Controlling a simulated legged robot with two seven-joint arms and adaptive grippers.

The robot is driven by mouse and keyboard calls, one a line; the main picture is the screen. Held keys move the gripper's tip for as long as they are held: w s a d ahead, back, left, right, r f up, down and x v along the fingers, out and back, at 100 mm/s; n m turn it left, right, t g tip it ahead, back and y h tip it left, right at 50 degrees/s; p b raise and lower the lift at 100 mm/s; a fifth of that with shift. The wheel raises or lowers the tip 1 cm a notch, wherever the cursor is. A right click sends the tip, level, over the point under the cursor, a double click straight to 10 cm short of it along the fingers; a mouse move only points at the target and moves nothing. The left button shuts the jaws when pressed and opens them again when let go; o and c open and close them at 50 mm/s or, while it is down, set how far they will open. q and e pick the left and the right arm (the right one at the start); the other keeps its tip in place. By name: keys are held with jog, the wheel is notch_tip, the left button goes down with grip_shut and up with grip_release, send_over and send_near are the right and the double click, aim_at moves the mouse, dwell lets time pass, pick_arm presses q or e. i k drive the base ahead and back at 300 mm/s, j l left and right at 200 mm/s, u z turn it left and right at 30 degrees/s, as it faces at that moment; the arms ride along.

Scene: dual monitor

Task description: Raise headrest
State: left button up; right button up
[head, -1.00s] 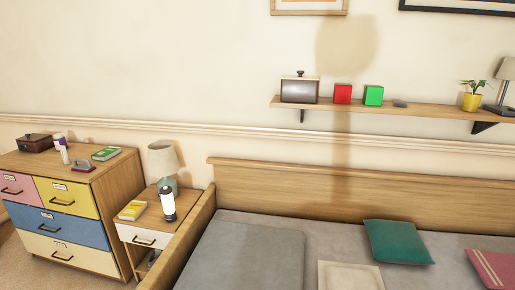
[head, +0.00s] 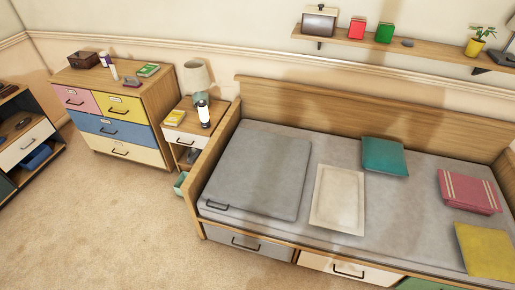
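The bed's wooden back panel (head: 380,112) runs along the wall behind the mattress. A flat grey padded panel with a dark handle (head: 258,175) lies at the left end of the mattress; it looks like the headrest, and it lies level or nearly so. The handle (head: 217,205) is at its front left corner. Neither of my grippers is in view.
A nightstand (head: 193,130) and a drawer chest (head: 115,112) stand left. Carpet (head: 110,220) in front is free.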

aim_at(259, 172)
jog(key=i+j+z, duration=0.2)
jog(key=j, duration=0.15)
jog(key=i+j+z, duration=0.15)
jog(key=j, duration=0.25)
jog(key=i+j+z, duration=0.2)
jog(key=j, duration=0.2)
jog(key=j+z, duration=0.2)
jog(key=j, duration=0.2)
jog(key=j+z, duration=0.15)
jog(key=j, duration=0.25)
